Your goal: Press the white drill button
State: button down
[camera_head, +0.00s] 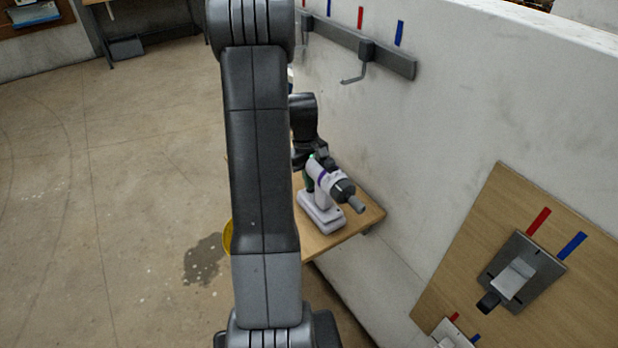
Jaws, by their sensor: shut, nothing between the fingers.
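A white drill (325,190) with a purple band and a dark chuck stands upright on a small wooden shelf (362,214) at the wall. Its chuck points to the lower right. My gripper (318,160) is dark, small and partly hidden, at the rear top of the drill. It looks shut, with nothing held. I cannot tell whether it touches the drill. A small green spot shows at the drill's rear, beside the gripper. The button itself cannot be made out clearly. My arm covers the left part of the shelf.
A grey hook rail (365,48) with red and blue marks runs along the wall above. A wooden board (545,230) with a grey fitting (522,272) is at lower right. A yellow object (228,238) shows behind my arm. The floor at left is open, with a dark stain.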

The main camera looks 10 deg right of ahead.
jog(key=shift+s+a+f, duration=0.1)
jog(key=shift+s+f, duration=0.1)
jog(key=shift+f, duration=0.6)
notch_tip(320, 180, up, 15)
jog(key=w+p, duration=0.2)
jog(key=shift+w+a, duration=0.15)
jog(key=shift+a, duration=0.1)
